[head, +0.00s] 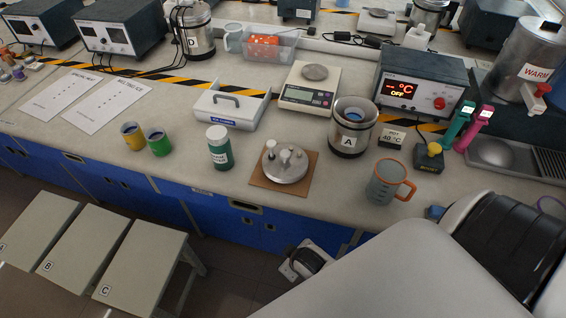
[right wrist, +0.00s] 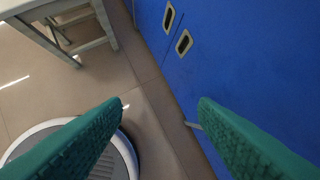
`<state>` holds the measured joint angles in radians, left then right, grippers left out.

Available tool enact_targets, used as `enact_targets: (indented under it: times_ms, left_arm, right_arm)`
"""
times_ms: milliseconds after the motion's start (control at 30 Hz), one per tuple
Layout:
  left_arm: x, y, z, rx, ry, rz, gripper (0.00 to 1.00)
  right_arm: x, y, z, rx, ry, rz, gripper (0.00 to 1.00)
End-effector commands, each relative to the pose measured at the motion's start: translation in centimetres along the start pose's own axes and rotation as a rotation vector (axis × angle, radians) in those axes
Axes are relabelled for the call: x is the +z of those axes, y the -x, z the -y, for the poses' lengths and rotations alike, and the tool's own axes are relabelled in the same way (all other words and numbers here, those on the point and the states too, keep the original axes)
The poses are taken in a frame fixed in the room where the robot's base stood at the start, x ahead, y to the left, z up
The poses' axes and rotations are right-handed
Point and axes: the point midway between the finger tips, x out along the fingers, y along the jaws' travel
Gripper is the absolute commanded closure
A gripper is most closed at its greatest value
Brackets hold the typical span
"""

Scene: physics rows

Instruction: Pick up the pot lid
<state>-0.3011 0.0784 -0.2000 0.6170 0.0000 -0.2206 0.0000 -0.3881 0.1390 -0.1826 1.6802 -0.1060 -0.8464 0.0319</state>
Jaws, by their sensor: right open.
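The pot lid (head: 286,167) is a round grey metal disc with several upright fittings on top. It lies on a brown square board (head: 258,183) near the front edge of the bench. The metal pot marked A (head: 349,139) stands to the right of it, with its top open. My right gripper's green fingers (right wrist: 160,103) are wide apart and empty in the right wrist view, over floor and beside the blue cabinet front. The lid is not in that view. My left gripper is not in view.
A green-labelled jar (head: 219,150) stands left of the board, and a grey mug with an orange handle (head: 385,182) to its right. A scale (head: 310,90) and white tray (head: 232,106) are behind. Stools (head: 145,262) stand in front of the blue cabinets (right wrist: 255,65).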

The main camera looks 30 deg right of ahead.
Motion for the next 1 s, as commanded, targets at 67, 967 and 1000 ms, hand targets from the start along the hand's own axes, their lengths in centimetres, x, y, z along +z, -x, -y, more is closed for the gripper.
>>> enact_targets:
  times_ms: [67,967,1000]
  left_arm:
    - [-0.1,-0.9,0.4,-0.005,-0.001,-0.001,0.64]
    - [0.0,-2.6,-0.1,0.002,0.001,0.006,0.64]
    - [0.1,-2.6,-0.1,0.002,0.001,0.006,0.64]
  right_arm:
    - [2.9,2.6,0.9,-0.023,-0.003,0.051,0.46]
    - [25.3,21.6,7.2,-0.357,0.170,0.828,0.46]
    - [26.8,22.4,7.2,-0.380,0.209,0.899,0.46]
